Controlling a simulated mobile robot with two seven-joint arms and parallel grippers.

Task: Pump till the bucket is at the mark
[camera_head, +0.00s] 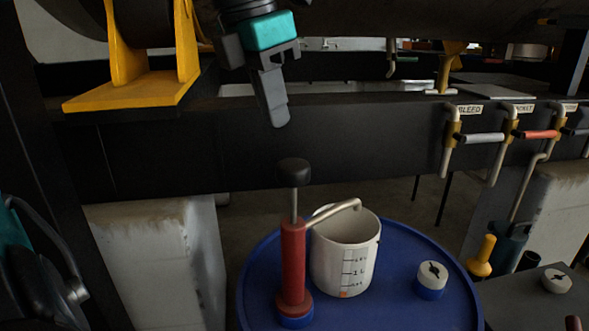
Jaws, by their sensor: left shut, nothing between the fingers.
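A red hand pump (293,262) stands upright on a round blue drum top (405,312). Its black knob (293,171) sits at the top of a thin rod that stands out of the red body. A bent spout runs from the pump over the rim of a white bucket (330,262) with dark level marks and a small orange mark low on its side. The liquid level inside is not visible. My left gripper (277,122) is shut and empty, pointing down above the knob and slightly left, apart from it. My right gripper is not in view.
A white and blue cap (431,279) lies on the drum right of the bucket. A dark beam (180,150) runs behind, with labelled valves and a red handle (540,134) at right. A yellow bracket (130,90) stands upper left. A yellow-handled item (482,256) is at lower right.

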